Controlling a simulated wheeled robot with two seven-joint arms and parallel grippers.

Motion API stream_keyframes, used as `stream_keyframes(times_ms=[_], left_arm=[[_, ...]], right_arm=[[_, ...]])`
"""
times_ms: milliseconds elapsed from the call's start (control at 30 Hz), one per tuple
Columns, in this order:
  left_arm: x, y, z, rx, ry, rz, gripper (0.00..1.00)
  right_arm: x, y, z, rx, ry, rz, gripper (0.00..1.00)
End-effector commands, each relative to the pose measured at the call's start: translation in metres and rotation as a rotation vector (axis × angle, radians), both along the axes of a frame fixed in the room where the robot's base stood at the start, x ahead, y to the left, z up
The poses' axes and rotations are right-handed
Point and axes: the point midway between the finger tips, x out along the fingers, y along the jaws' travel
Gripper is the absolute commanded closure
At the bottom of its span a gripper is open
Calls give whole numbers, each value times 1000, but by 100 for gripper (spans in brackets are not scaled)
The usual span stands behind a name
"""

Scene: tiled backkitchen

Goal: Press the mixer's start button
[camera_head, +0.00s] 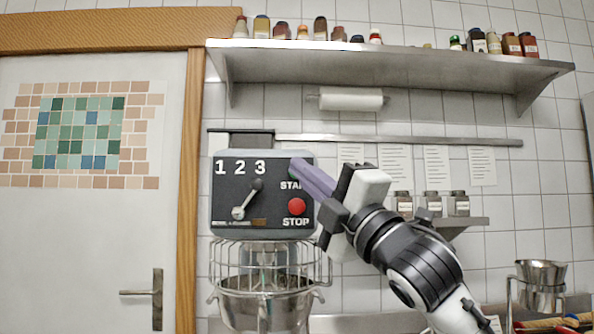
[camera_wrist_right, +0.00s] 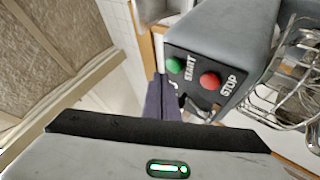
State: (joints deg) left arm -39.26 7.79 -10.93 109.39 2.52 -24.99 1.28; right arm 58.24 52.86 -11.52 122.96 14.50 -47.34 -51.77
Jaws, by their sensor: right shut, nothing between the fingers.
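The mixer (camera_head: 228,190) stands at the centre, with a dark control panel marked 1 2 3, a lever, and a red STOP button (camera_head: 297,206). The green START button (camera_wrist_right: 174,64) shows clearly in the right wrist view, above its white label; in the head view my fingers mostly cover it. My right gripper (camera_head: 302,170) is shut and empty, its purple fingers pointing at the panel's upper right. In the right wrist view the fingertips (camera_wrist_right: 160,80) appear just beside and below the green button; I cannot tell whether they touch it. My left gripper is not in view.
A wire guard (camera_head: 235,262) and steel bowl (camera_head: 262,300) are below the mixer's panel. A metal shelf (camera_head: 400,62) with several jars is above. A small shelf (camera_head: 468,222) with spice jars is behind my right arm. A white door (camera_head: 80,240) is at left.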

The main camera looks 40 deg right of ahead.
Motion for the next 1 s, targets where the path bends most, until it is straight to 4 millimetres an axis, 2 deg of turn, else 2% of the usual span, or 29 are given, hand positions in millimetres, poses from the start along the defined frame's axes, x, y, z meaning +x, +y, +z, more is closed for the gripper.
stream_keyframes(times_ms=[667,1000], left_arm=[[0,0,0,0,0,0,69],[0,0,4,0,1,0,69]], right_arm=[[0,0,0,0,0,0,100],[8,-4,0,0,1,0,100]])
